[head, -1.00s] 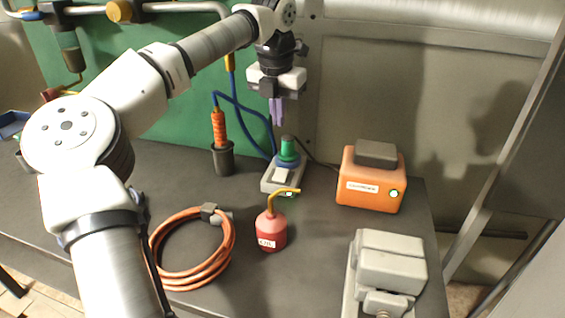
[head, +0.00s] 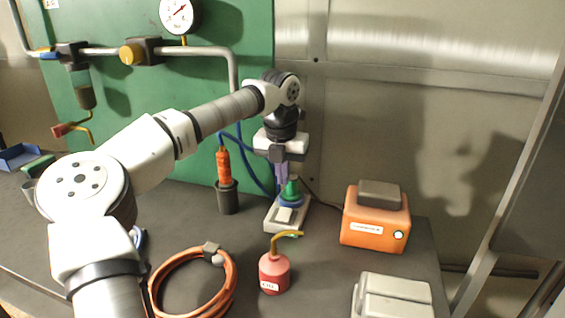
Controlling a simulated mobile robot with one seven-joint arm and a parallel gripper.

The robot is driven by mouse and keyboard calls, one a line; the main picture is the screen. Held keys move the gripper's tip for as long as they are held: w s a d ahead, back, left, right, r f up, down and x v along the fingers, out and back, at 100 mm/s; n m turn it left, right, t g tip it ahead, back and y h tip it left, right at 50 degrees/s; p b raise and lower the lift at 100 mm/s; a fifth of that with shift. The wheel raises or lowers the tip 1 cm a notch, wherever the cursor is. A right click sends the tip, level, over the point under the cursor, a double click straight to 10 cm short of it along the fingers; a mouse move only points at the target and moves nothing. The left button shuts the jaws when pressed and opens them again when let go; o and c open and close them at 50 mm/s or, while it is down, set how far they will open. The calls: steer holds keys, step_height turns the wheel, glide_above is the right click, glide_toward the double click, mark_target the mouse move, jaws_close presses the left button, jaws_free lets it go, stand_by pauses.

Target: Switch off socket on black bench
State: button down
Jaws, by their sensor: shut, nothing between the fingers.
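The socket (head: 270,222) is a pale grey block on the black bench (head: 330,275), right of centre. A white rocker switch (head: 284,215) sits on its top towards the front. A green plug (head: 292,188) with a blue collar stands in its rear part. My gripper (head: 282,182) points down over the back of the socket, with its purple fingers shut and empty. The fingers overlap the left side of the plug in view; I cannot tell whether they touch it. The socket's front indicator is small and partly behind the oil can's spout.
A red oil can (head: 274,273) with a yellow spout stands just in front of the socket. An orange-handled tool in a dark cup (head: 227,197) stands to the left. An orange box (head: 374,220) stands right. A coiled orange hose (head: 165,272) and a grey device (head: 393,297) lie nearer.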

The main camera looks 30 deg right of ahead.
mark_target(284, 210)
steer(key=f, duration=0.2)
steer(key=f+p, duration=0.1)
steer(key=f, duration=0.5)
steer(key=shift+w+d+f+p, duration=0.25)
steer(key=shift+w+d+p, duration=0.05)
steer(key=shift+d, duration=0.1)
steer(key=shift+p, duration=0.3)
steer(key=shift+w+f, duration=0.1)
steer(key=shift+f, duration=0.05)
steer(key=shift+s+a, duration=0.5)
steer(key=shift+a, duration=0.05)
steer(key=shift+r, duration=0.2)
